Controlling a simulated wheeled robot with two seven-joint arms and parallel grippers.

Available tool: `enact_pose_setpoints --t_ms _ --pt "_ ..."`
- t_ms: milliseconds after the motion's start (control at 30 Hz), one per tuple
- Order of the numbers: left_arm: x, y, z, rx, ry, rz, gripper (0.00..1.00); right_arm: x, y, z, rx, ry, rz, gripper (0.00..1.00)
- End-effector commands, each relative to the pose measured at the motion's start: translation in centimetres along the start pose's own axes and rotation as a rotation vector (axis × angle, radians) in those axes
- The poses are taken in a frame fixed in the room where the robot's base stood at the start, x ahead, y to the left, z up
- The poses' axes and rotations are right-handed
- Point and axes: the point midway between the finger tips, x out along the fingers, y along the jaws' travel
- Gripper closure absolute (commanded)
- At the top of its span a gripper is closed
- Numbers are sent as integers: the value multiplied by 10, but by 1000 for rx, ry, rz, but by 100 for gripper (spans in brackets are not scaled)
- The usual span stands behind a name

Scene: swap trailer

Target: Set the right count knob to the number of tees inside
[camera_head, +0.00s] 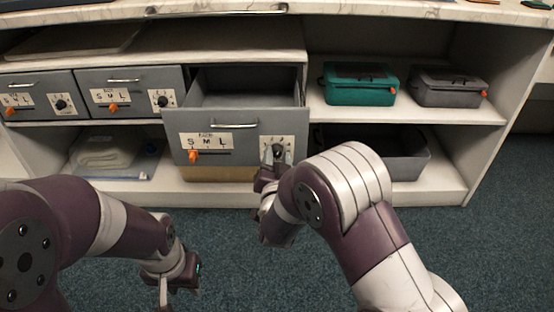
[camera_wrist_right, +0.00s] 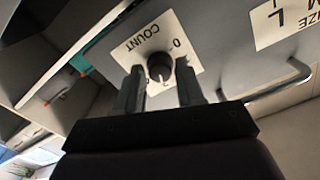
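The rightmost grey drawer (camera_head: 215,165) is pulled open. The part of its inside (camera_head: 243,92) that I see looks empty; the front panel hides the rest, and I make out no tees. Its black count knob (camera_head: 278,151) sits on a white label at the front's right side; it also shows in the right wrist view (camera_wrist_right: 160,66). My right gripper (camera_head: 276,160) is at this knob. In the right wrist view its two fingers (camera_wrist_right: 160,82) are apart, one on each side of the knob; I cannot tell whether they touch it. My left gripper (camera_head: 178,282) is low over the floor, away from the drawers.
Two closed drawers (camera_head: 40,97) (camera_head: 130,92) with similar knobs and orange sliders are to the left. A green case (camera_head: 360,86) and a grey case (camera_head: 447,88) stand on the right shelf. A dark bin (camera_head: 405,160) is below them. A marble-like counter (camera_head: 400,10) runs above.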

Motion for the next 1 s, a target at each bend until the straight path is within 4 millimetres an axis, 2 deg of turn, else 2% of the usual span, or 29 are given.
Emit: enact_pose_setpoints --t_ms 33,100,467,1000 --pt "0 0 0 0 0 0 63 0 0 0 0 0 0 79" --pt "0 0 0 0 0 0 63 0 0 0 0 0 0 100" --pt "-9 0 -1 0 0 0 63 0 -1 -2 -50 0 0 100" --pt "-59 0 -7 0 0 0 63 0 -2 -4 -462 -1 0 100"
